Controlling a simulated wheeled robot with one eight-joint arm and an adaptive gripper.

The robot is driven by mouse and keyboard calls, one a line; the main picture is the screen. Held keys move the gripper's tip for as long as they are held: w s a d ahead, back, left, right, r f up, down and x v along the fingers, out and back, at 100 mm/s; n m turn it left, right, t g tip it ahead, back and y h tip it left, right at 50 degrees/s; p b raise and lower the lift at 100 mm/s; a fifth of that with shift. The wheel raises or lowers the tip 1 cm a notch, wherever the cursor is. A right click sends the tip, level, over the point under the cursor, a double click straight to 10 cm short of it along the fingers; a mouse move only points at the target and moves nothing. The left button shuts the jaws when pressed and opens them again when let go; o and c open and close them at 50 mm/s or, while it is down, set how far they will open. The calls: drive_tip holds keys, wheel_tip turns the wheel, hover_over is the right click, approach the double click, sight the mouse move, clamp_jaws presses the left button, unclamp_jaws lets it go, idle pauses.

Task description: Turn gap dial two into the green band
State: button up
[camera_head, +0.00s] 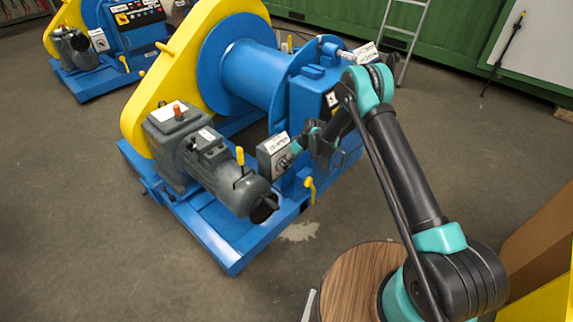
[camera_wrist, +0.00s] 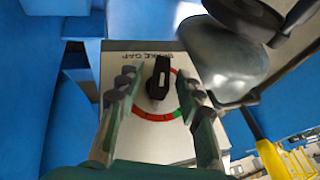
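The gap dial (camera_wrist: 158,80) is a black knob on a pale plate (camera_wrist: 150,145), with lettering upside down above it that seems to read "BRAKE GAP". A red ring curves around the knob, with a short green band (camera_wrist: 178,113) at lower right in the wrist view. A pale mark on the knob's upper part appears to point up, away from the green. My gripper (camera_wrist: 157,92) is open, a finger on either side of the knob; contact cannot be told. In the head view, my gripper (camera_head: 293,152) is at the grey dial box (camera_head: 270,156) on the blue winch.
A grey motor (camera_head: 228,178) with a yellow lever stands left of the dial box. A yellow handle (camera_head: 309,186) is below my gripper. The blue drum (camera_head: 250,75) and yellow chain guard (camera_head: 155,85) are behind. A similar machine (camera_head: 110,45) stands far left.

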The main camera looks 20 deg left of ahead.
clamp_jaws()
idle(0.3)
drive_tip(key=shift+s+t, duration=0.1)
drive_tip(key=shift+t, duration=0.2)
drive_tip(key=t+h, duration=0.1)
drive_tip(key=t, duration=0.1)
drive_tip(key=n+t, duration=0.1)
drive_tip(key=t, duration=0.1)
drive_tip(key=shift+s+a+h, duration=0.2)
drive_tip(key=shift+s+h, duration=0.15)
drive_tip(key=shift+h, duration=0.05)
drive_tip(key=t+h, duration=0.1)
drive_tip(key=t, duration=0.2)
drive_tip(key=shift+s+a+f+n, duration=0.1)
drive_tip(key=shift+s+n, duration=0.05)
drive_tip(key=shift+n, duration=0.25)
drive_tip(key=shift+f+n+t+h, duration=0.1)
drive_tip(key=shift+n+t+h, duration=0.35)
drive_tip(key=shift+t, duration=1.15)
